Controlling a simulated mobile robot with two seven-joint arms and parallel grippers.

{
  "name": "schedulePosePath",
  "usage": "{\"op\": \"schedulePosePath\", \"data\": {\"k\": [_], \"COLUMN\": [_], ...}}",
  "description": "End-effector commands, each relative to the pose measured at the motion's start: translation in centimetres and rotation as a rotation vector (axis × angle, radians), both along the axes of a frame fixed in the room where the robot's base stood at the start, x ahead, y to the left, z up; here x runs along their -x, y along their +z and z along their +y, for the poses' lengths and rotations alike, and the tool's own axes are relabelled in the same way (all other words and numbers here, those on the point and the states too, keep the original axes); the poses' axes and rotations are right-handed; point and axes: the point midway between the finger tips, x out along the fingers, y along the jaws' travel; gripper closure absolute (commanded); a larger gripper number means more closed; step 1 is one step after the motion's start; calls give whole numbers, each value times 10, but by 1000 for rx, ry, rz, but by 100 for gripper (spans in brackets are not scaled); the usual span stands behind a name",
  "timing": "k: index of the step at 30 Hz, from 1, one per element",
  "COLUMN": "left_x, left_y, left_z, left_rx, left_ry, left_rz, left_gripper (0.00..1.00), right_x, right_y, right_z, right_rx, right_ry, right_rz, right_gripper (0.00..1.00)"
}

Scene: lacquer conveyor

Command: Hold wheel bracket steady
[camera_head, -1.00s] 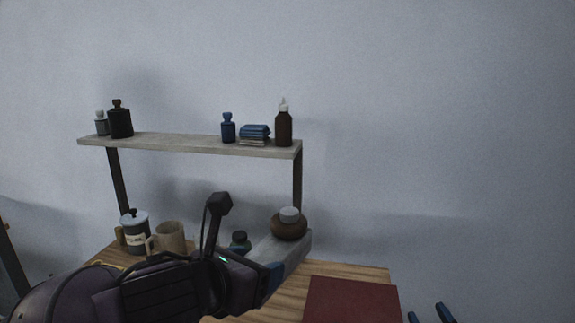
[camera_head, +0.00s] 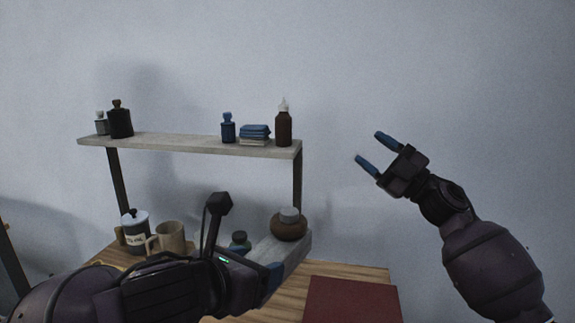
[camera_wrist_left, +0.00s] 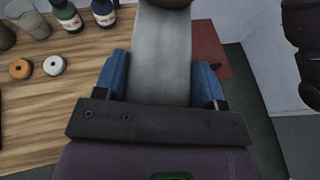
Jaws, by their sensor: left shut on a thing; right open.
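The wheel bracket appears as a pale grey bar (camera_head: 294,250) with a round brown piece and grey cap (camera_head: 289,222) at its far end. My left gripper (camera_head: 273,276) is shut on the grey bar. The left wrist view shows the bar (camera_wrist_left: 162,45) between the two blue fingers (camera_wrist_left: 162,78), with a brown edge at the top of the picture. The gripper hides the bar's near end. My right gripper (camera_head: 370,147) is open and empty, raised in front of the wall, right of the shelf and apart from the bracket.
A dark red panel (camera_head: 352,300) lies on the wooden table (camera_head: 350,270), right of the bracket. A shelf (camera_head: 200,146) with bottles stands behind. A mug (camera_head: 171,237), a lidded jar (camera_head: 135,234) and small bottles (camera_wrist_left: 66,14) are to the left. Two rings (camera_wrist_left: 54,65) lie on the table.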

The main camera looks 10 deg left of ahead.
Motion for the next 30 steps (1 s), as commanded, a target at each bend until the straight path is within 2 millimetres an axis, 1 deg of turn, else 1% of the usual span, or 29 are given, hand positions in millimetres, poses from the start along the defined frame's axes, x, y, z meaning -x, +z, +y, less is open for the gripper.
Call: {"op": "schedulePosePath", "data": {"k": [1, 3, 5, 6, 8, 9, 11, 12, 16, 19, 23, 26, 30], "left_x": [0, 0, 0, 0, 0, 0, 0, 0, 0, 0, 0, 0, 0], "left_y": [2, 2, 2, 2, 2, 2, 2, 2, 2, 2, 2, 2, 2], "left_z": [0, 0, 0, 0, 0, 0, 0, 0, 0, 0, 0, 0, 0], "left_rx": [2, 2, 2, 2, 2, 2, 2, 2, 2, 2, 2, 2, 2], "left_ry": [0, 0, 0, 0, 0, 0, 0, 0, 0, 0, 0, 0, 0], "left_rz": [-5, -5, -5, -5, -5, -5, -5, -5, -5, -5, -5, -5, -5], "left_gripper": [100, 100, 100, 100, 100, 100, 100, 100, 100, 100, 100, 100, 100], "right_x": [3, 9, 17, 23, 33, 40, 52, 60, 83, 99, 112, 119, 122], "right_y": [16, 30, 40, 45, 50, 51, 51, 49, 37, 26, 11, 3, -1], "right_z": [14, 33, 52, 65, 84, 98, 117, 130, 162, 178, 188, 189, 181], "right_rx": [35, 93, 153, 197, 273, 329, 423, 492, 733, 935, 1205, 1412, 1661], "right_ry": [45, 117, 185, 234, 307, 357, 429, 475, 590, 638, 635, 577, 425], "right_rz": [-25, -44, -54, -56, -51, -45, -27, -10, 70, 150, 276, 384, 535], "right_gripper": [45, 45, 45, 45, 45, 45, 45, 45, 45, 45, 45, 45, 45]}}
